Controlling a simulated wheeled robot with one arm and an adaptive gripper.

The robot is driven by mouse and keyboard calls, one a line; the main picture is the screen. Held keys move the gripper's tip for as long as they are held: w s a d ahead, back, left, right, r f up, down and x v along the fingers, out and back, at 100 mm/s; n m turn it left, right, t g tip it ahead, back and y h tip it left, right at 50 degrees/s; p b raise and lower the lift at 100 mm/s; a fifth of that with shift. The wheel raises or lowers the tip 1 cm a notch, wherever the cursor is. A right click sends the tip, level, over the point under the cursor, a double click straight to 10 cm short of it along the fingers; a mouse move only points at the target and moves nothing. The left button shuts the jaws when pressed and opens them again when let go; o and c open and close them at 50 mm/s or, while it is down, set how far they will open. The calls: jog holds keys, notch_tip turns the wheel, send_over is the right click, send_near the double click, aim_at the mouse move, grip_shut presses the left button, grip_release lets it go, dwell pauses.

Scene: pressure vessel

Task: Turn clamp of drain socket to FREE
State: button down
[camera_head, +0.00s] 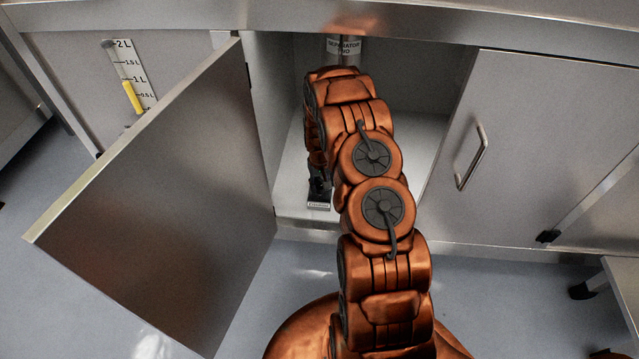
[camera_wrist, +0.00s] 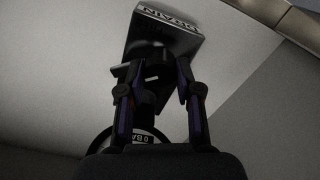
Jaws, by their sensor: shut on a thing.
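The drain socket (camera_wrist: 160,38) shows at the top of the wrist view as a dark block with an upside-down DRAIN label. Its small label plate (camera_head: 318,206) shows on the cabinet floor in the head view. The clamp (camera_wrist: 155,72) is a dark part just below the block, between my fingers. My gripper (camera_wrist: 160,75) is shut on the clamp, one finger at each side. In the head view my gripper (camera_head: 319,180) is low in the cabinet, mostly hidden by my arm. The clamp's setting cannot be read.
The left cabinet door (camera_head: 170,200) stands open towards me. The right door (camera_head: 530,150) is shut, with a bar handle (camera_head: 472,158). A separator-labelled pipe (camera_head: 345,48) hangs at the top of the opening. A round gauge (camera_wrist: 145,137) sits close behind my fingers in the wrist view.

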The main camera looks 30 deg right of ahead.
aim_at(320, 186)
jog(key=m, duration=0.3)
jog(key=shift+m+p, duration=0.35)
jog(key=shift+m, duration=0.05)
jog(key=shift+s+m+p, duration=0.1)
jog(key=shift+m+p, duration=0.2)
jog(key=shift+m, duration=1.5)
jog(key=c, duration=0.8)
grip_release()
jog(key=shift+d, duration=0.1)
jog(key=shift+r, duration=0.2)
jog(key=shift+r, duration=3.55)
